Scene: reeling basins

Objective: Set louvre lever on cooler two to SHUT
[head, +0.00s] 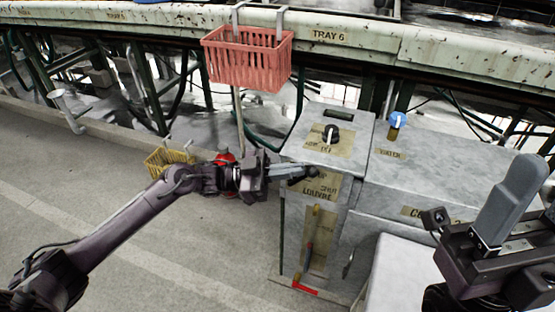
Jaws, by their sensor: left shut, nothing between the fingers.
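The cooler is a grey metal cabinet (440,178) at centre right, with a partly hidden label (425,213) starting "CO". Its narrow front carries a tan "LOUVRE" plate (320,194). Below the plate is a tan strip (319,258) with yellow and dark red-tipped parts (308,252); I cannot tell the lever's setting. My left gripper (312,172) is shut and empty, in front of the top of the louvre plate and hiding part of it; contact cannot be told. My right gripper (508,205) is at the right edge, above the grey surface, its opening unclear.
A red basket (247,58) hangs from the tray 6 rail (360,40). A yellow basket (168,160) lies behind my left arm.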

